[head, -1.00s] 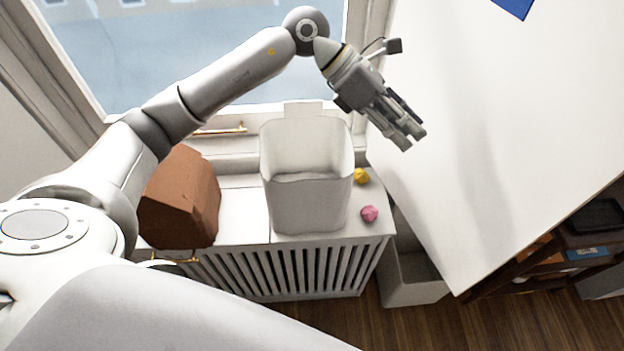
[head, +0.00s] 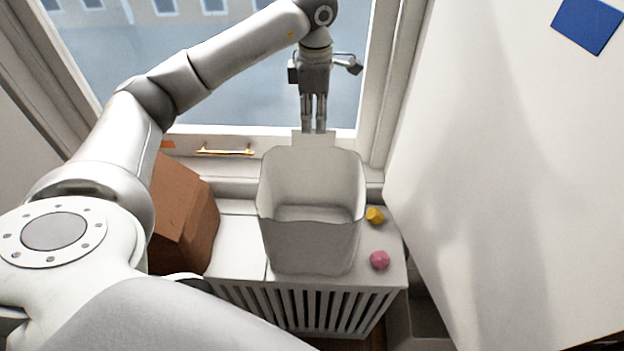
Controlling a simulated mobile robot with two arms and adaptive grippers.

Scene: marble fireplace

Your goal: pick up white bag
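The white bag (head: 310,244) is a tall, open-topped, box-like container standing upright on the white radiator cover by the window. A flat tab (head: 314,140) sticks up from its back rim. My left gripper (head: 314,130) points straight down over that back rim. Its fingertips overlap the top of the tab in the head view. The fingers look close together, but whether they touch or grip the tab cannot be told. My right gripper is not in view.
A brown box-like object (head: 183,222) stands left of the bag, partly behind my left arm. A yellow ball (head: 374,215) and a pink ball (head: 379,260) lie right of it. A large white panel (head: 500,180) fills the right side. The window (head: 215,75) is behind.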

